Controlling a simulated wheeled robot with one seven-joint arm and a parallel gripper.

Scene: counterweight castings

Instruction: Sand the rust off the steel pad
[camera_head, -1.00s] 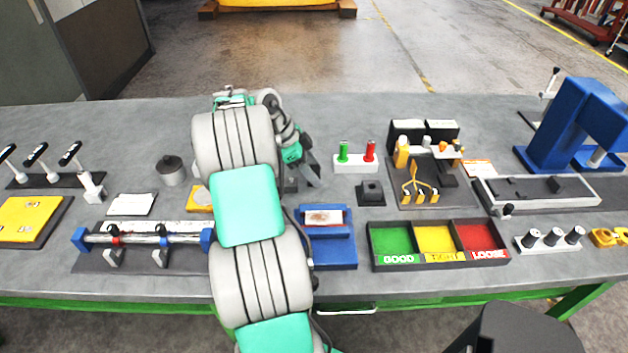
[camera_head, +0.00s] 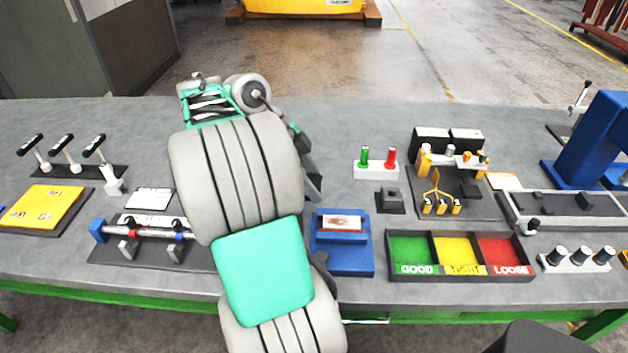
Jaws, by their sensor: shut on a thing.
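The steel pad (camera_head: 342,222) is a pale plate with a brown rust patch. It lies in a blue holder (camera_head: 343,262) at the front middle of the bench. My gripper (camera_head: 313,186) is just behind and left of the holder, pointing down and seen partly from the side. My own arm hides much of it. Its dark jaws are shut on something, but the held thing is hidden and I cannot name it. I see no clear contact between the gripper and the pad.
A tray (camera_head: 460,277) with green, yellow and red compartments stands right of the holder. A small dark block (camera_head: 391,201) and a stand with green and red pegs (camera_head: 377,170) are behind it. A clamped rod fixture (camera_head: 150,232) lies left, partly behind my arm.

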